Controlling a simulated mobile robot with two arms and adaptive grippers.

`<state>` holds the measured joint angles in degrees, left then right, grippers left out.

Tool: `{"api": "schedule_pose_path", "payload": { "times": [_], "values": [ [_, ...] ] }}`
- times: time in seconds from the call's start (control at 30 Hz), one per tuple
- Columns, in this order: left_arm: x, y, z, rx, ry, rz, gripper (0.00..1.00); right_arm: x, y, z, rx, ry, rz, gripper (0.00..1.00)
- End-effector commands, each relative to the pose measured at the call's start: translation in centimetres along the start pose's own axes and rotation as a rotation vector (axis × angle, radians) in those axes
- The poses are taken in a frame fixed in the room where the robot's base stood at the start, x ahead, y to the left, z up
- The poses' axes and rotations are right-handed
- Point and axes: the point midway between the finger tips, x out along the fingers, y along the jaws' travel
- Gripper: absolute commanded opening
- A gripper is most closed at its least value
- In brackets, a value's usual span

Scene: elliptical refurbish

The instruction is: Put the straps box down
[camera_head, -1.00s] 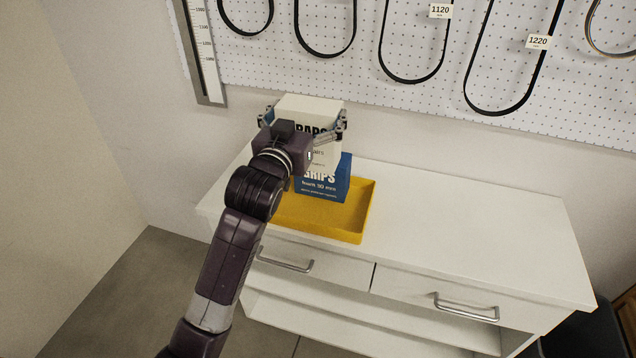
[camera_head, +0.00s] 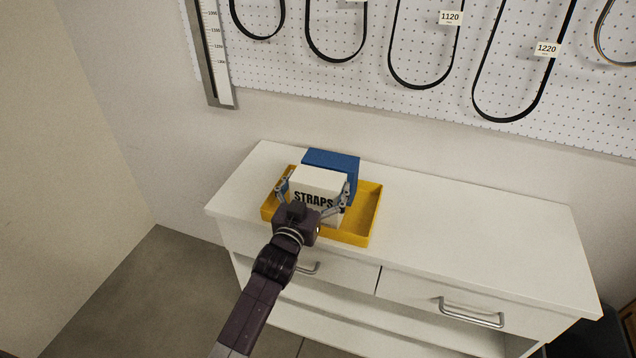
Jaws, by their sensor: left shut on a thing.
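The straps box (camera_head: 318,183) is white with black "STRAPS" lettering. It is at the yellow tray (camera_head: 363,217), in front of a blue box (camera_head: 333,160). My left gripper (camera_head: 314,190) is shut on the straps box, with one finger on its left side and one on its right. The gripper and wrist hide the lower front of the box, so I cannot tell whether its bottom touches the tray floor. My right gripper is not in view.
The tray stands on a white cabinet top (camera_head: 480,225), which is clear to the right. Drawers with metal handles (camera_head: 471,313) are below. A white pegboard (camera_head: 420,105) with black belts hangs on the wall behind.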

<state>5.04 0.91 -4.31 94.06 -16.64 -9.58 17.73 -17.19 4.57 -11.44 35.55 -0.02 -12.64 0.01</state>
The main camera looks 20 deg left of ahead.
Motion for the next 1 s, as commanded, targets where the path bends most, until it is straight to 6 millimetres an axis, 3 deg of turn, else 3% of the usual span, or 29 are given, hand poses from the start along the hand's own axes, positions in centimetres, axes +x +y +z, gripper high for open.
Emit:
{"api": "schedule_pose_path", "payload": {
  "times": [0.4,0.43,0.47,0.83,1.0],
  "values": [
    [0.0,0.0,0.5,0.000,0.005,0.000,0.43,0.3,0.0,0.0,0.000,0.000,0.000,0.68],
    [0.0,0.0,0.6,0.000,0.002,0.000,0.96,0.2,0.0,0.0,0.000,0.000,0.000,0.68],
    [0.0,0.0,0.6,0.000,0.002,0.000,0.99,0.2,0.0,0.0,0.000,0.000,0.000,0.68],
    [0.0,0.0,0.1,0.001,0.002,0.000,1.00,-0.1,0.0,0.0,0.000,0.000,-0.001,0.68],
    [-2.0,0.0,0.5,0.000,0.000,0.000,1.00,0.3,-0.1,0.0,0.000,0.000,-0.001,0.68]
  ]
}}
